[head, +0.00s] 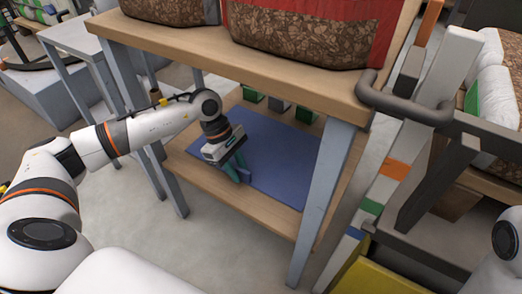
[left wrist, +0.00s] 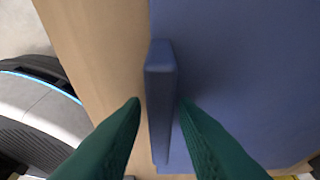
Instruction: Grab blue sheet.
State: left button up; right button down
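The blue sheet (head: 285,160) lies flat on the lower wooden shelf of the table. In the left wrist view the sheet (left wrist: 250,70) fills the right side, and a raised blue bar (left wrist: 160,85) stands along its edge. My left gripper (head: 238,177) reaches down to the sheet's near part with its green fingers. In the left wrist view its fingertips (left wrist: 160,108) are apart, one on each side of the bar, with a small gap showing. Whether either finger touches the bar is unclear. My right gripper is not in view.
The table's upper top (head: 290,82), bearing large bags of brown pellets (head: 300,40), overhangs the lower shelf (head: 270,212). A grey table leg (head: 325,195) stands right of the sheet. A dark metal frame (head: 430,190) is further right.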

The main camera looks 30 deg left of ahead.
pick_arm(q)
grip_shut()
jog(key=shift+r, duration=0.1)
